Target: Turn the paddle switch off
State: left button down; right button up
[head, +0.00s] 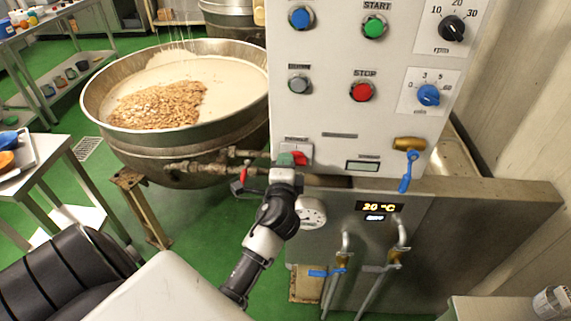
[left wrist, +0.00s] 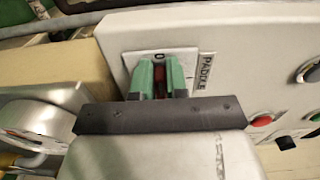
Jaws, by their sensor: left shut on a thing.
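The paddle switch sits at the lower left of the grey control panel (head: 340,115). Its white plate (left wrist: 137,62) shows in the left wrist view, with a "0" at the top and a PADDLE label beside it. My left gripper (head: 286,160) is at the switch. In the left wrist view its green fingers (left wrist: 161,78) are shut on the red paddle switch (left wrist: 159,73), one on each side. The fingers hide much of the switch, and I cannot tell its setting. My right gripper is not in view.
A large kettle (head: 180,155) with nuts in a pale mass stands left of the panel. Green (head: 374,27), blue (head: 300,18) and red STOP (head: 361,92) buttons and knobs are above the switch. A gauge (head: 311,212) and pipes with valves are below.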

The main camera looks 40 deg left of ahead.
pick_arm(q)
jog(key=shift+f, duration=0.1)
jog(key=c, duration=1.1)
grip_release()
jog(key=shift+c, duration=0.2)
jog(key=b+v, duration=0.3)
jog(key=v, duration=0.8)
